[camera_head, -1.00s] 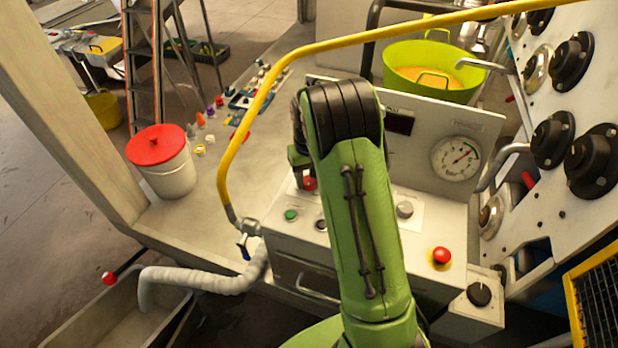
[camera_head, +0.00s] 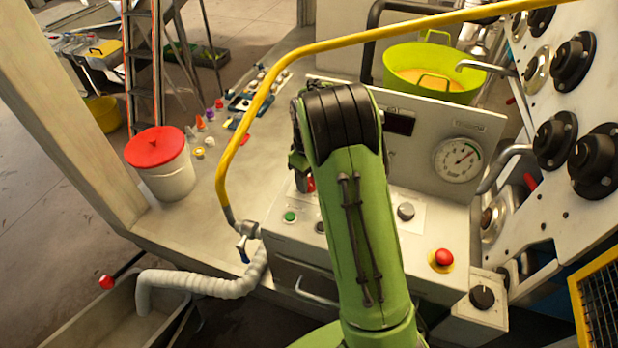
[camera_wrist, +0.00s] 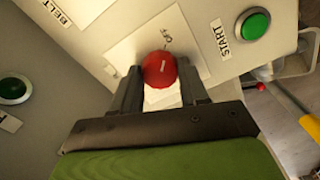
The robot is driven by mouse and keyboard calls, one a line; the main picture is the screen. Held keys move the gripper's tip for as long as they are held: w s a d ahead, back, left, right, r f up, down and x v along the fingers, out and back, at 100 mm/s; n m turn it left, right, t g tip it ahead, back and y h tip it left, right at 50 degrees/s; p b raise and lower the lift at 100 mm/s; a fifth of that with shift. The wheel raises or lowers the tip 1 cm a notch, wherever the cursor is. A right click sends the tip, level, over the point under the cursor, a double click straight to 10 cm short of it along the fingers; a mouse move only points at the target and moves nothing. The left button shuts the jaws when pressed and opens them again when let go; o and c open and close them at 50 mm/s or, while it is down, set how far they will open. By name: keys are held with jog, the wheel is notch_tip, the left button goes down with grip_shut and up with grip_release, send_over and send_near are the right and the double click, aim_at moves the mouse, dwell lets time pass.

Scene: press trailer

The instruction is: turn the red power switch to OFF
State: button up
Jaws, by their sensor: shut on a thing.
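The red power switch (camera_wrist: 160,69) is a round red knob with a short white mark, on a white plate (camera_wrist: 127,43) with a partly readable label that looks like "OFF". In the wrist view my gripper (camera_wrist: 158,82) has one dark finger on each side of the knob and is shut on it. In the head view a bit of the red knob (camera_head: 310,184) shows beside my green arm, which hides most of it and the fingertips.
A green START button (camera_wrist: 254,24) sits beside the switch plate. A red mushroom button (camera_head: 444,257) and a black knob (camera_head: 482,297) are on the panel's right. A yellow rail (camera_head: 330,42) arches above. A red-lidded bucket (camera_head: 160,165) stands left.

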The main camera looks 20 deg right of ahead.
aim_at(309, 181)
jog(key=o, duration=1.1)
jog(key=shift+c, duration=0.2)
notch_tip(309, 181, up, 16)
jog(key=p, duration=0.1)
jog(key=shift+p, duration=0.4)
